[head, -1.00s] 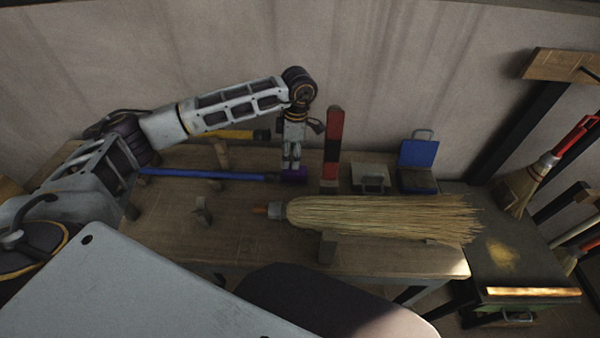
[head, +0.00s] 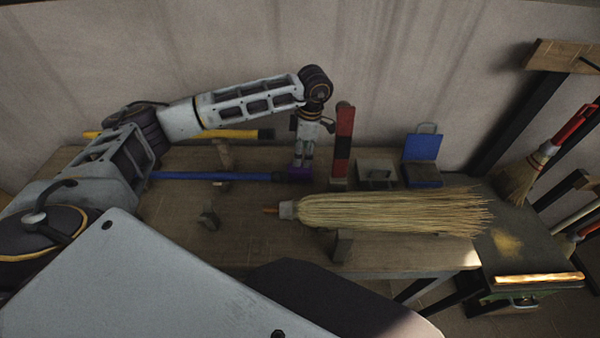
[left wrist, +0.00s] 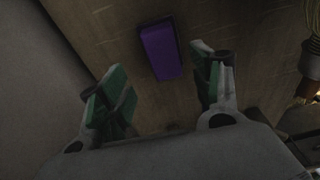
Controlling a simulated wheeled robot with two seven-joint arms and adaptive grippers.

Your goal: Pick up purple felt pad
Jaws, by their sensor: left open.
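The purple felt pad (left wrist: 160,50) lies on the wooden bench. In the left wrist view it sits ahead of the fingertips, between their two lines. My left gripper (left wrist: 162,85) is open and empty, its green-padded fingers apart. In the head view my left gripper (head: 303,160) points down just above the purple pad (head: 300,175), which is partly hidden by the fingers. My right gripper does not show.
A straw broom (head: 390,213) lies in front on the bench (head: 240,235). A red and black upright block (head: 343,145) stands close right of the gripper. A blue-handled tool (head: 210,176) lies to the left. An open blue box (head: 422,165) stands further right.

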